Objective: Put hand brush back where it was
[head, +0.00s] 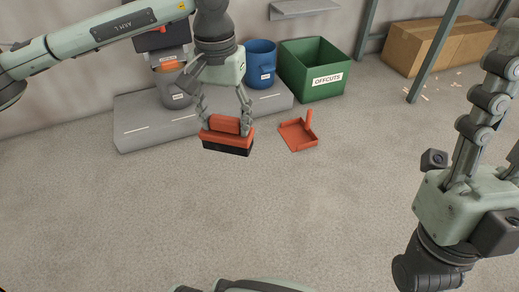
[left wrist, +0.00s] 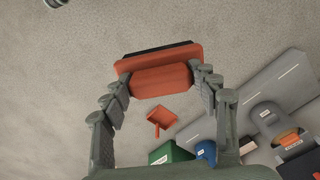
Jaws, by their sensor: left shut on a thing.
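The hand brush (head: 227,139) has an orange-red body with dark bristles underneath. My left gripper (head: 226,125) is shut on it, with one finger at each end of its grip. The brush hangs level in front of the grey low platform, and I cannot tell its exact height above the floor. In the left wrist view the brush (left wrist: 160,77) sits between the fingertips of the left gripper (left wrist: 162,82). My right gripper's body shows at the right of the head view, but its fingertips are not clearly seen.
An orange dustpan (head: 297,136) lies on the floor right of the brush. A green OFFCUTS bin (head: 312,87), a blue bin (head: 261,78) and a grey bin (head: 176,97) stand behind, near the platform (head: 135,125). A cardboard box (head: 425,50) is at the back right. The front floor is clear.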

